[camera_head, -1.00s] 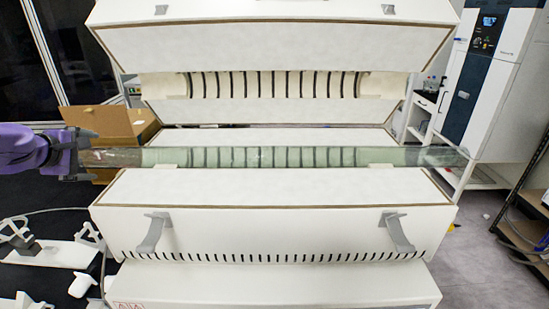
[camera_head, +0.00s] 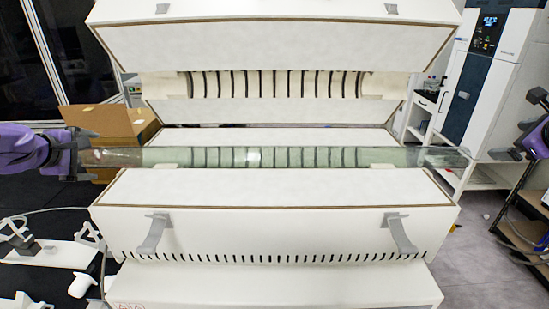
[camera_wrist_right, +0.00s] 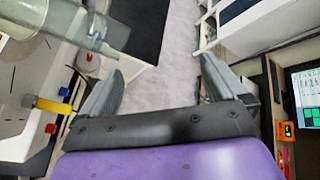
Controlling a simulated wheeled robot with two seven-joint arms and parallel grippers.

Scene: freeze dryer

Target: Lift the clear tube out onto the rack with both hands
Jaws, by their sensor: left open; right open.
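The clear tube (camera_head: 275,157) lies level across the opened white furnace (camera_head: 275,225), its ends sticking out past both sides. My left gripper (camera_head: 82,150) is at the tube's left end, open, with its fingers by the glass; I cannot tell whether they touch it. My right gripper (camera_head: 517,127) is open and empty, to the right of the tube's right end and apart from it. In the right wrist view its spread fingers (camera_wrist_right: 161,80) show nothing between them, and a clear glass end (camera_wrist_right: 105,32) shows at top left. White stands (camera_head: 60,252), possibly the rack, are at lower left.
The furnace's raised lid (camera_head: 270,45) is above and behind the tube. A cardboard box (camera_head: 110,121) stands behind the left end. A tall cabinet (camera_head: 490,80) and a shelf (camera_head: 525,225) are at right. Free floor (camera_head: 480,265) shows between furnace and shelf.

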